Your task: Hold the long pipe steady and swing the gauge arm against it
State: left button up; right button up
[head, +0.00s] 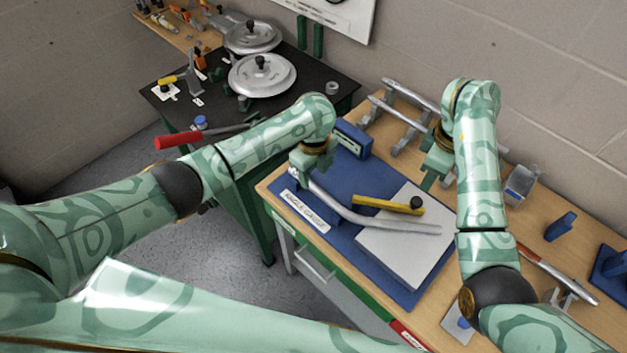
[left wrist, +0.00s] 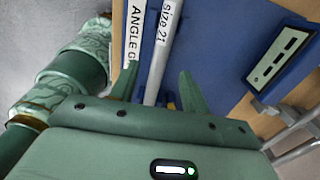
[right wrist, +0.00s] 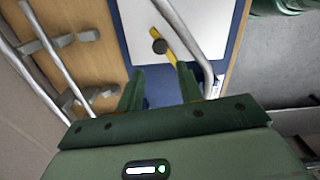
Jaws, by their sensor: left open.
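The long grey pipe (head: 350,213) lies bent across the blue angle gauge board (head: 408,292), and its straight part reaches toward the lower right over the white plate (head: 405,255). The yellow gauge arm (head: 378,204) with its black knob (head: 416,202) lies just above the pipe, at an angle to it. My left gripper (head: 304,178) is open at the pipe's left end; in the left wrist view the pipe (left wrist: 160,55) runs between its fingers (left wrist: 160,88). My right gripper (head: 428,182) is open and empty near the knob, which shows beyond its fingers (right wrist: 161,82) in the right wrist view.
A blue block (head: 353,138) stands at the board's back edge. Several pipes rest on grey stands (head: 405,120) behind it. A red-handled tool (head: 190,137) projects from the black table at left. A grey clamp (head: 520,182) and blue holders (head: 560,227) stand at right.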

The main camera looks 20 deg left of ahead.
aim_at(314, 184)
pick_arm(q)
jog(key=shift+f, duration=2.35)
grip_shut()
pick_arm(e)
jog(key=shift+o, duration=1.3)
jog(key=shift+d, duration=0.1)
